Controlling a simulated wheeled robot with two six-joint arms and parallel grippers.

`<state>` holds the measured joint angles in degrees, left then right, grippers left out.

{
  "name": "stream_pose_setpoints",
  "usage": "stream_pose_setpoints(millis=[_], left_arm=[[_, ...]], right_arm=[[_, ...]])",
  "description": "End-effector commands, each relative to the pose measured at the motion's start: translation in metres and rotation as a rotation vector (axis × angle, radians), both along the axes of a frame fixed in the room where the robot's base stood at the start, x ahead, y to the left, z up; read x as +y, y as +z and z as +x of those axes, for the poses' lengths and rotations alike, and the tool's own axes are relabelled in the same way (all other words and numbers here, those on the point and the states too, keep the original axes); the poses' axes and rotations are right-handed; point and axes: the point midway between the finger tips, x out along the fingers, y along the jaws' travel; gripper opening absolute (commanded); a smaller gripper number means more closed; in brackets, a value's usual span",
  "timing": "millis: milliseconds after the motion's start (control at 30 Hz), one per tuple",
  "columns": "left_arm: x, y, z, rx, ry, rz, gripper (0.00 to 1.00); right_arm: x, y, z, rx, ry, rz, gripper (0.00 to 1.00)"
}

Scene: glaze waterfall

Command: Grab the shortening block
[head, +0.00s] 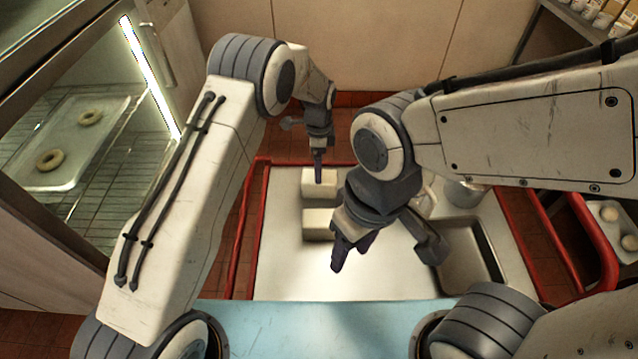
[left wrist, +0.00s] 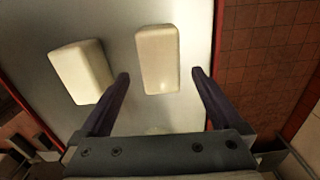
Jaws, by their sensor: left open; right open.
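Two pale cream blocks lie on the cart top, a far one (head: 320,183) and a near one (head: 317,222). My left gripper (head: 318,165) points down at the far block in the head view. In the left wrist view its open fingers (left wrist: 160,78) stand on either side of one block (left wrist: 157,58), which lies just ahead of and between the tips. The other block (left wrist: 80,72) lies to the left. Contact cannot be told. My right gripper (head: 350,255) is open and empty, over the cart right of the near block, and hides part of the surface.
The metal cart top (head: 285,272) has red rails (head: 243,235). A metal pan (head: 470,255) and a round metal container (head: 463,193) are at its right. An egg tray (head: 613,230) is further right. An oven with a tray of rings (head: 62,140) is at left.

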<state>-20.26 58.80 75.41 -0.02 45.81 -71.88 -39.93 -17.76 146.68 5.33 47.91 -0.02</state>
Motion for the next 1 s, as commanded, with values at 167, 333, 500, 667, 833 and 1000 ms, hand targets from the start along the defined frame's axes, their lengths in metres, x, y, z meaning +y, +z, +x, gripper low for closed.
stream_pose_setpoints(millis=[167,333,500,667,833,1000], left_arm=[[0.000,-0.028,0.000,0.002,0.001,0.001,1.00],[0.000,-0.041,-0.001,0.001,0.002,0.000,1.00],[-0.001,-0.060,-0.001,0.004,0.002,0.001,1.00],[-0.001,-0.083,-0.001,0.002,0.003,0.001,1.00],[-0.002,-0.092,0.000,0.000,0.003,0.000,1.00],[-0.002,-0.092,0.000,-0.001,0.003,0.000,1.00]], right_arm=[[0.000,0.006,0.000,0.000,0.000,0.000,0.50],[0.000,0.008,0.000,0.000,0.000,0.000,0.50],[0.000,0.017,0.000,0.000,0.000,0.000,0.50],[0.000,0.022,0.000,0.000,0.000,0.000,0.50],[0.000,0.022,0.000,0.000,0.000,0.000,0.50],[0.000,0.022,0.000,0.000,0.000,0.000,0.50]])
